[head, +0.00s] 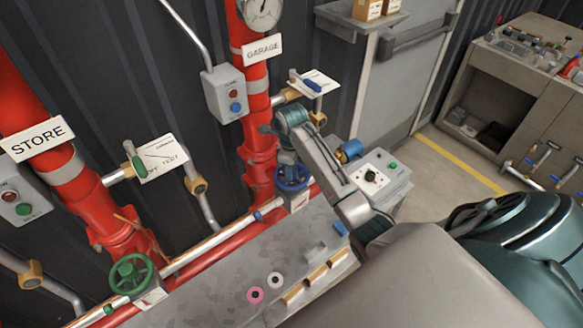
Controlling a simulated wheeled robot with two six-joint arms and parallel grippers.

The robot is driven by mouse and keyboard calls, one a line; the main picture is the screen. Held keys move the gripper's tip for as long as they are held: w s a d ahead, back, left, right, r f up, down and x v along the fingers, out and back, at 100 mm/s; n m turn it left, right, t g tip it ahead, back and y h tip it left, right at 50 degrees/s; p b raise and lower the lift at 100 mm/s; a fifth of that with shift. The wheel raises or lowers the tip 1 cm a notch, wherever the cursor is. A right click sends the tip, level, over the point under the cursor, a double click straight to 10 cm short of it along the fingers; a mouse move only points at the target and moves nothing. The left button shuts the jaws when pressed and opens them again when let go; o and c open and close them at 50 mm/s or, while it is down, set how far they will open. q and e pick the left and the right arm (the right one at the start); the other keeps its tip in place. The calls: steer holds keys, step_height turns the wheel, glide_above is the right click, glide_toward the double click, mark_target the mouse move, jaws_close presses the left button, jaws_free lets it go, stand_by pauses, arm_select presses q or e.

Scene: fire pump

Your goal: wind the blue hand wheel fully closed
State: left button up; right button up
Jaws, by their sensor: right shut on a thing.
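The blue hand wheel (293,185) sits low on the pipework near the foot of the red GARAGE pipe (255,80), just above the end of the grey bench. My right arm reaches in from the right and bends down over the wheel. My right gripper (287,168) points down at the wheel and is shut on it. The wrist and gripper hide part of the wheel's far side, and the fingertips are hard to make out. My left gripper is not in view.
A green hand wheel (131,273) stands at lower left by the red STORE pipe (30,120). The grey bench top (215,275) holds small rings and blocks. A control box (378,178) with a black knob stands right of the wheel, close to my arm.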

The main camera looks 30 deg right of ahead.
steer(key=o, duration=1.1)
steer(key=shift+c, duration=0.2)
steer(key=n, duration=0.9)
steer(key=shift+n, duration=0.3)
steer(key=n, duration=1.4)
steer(key=shift+n, duration=0.3)
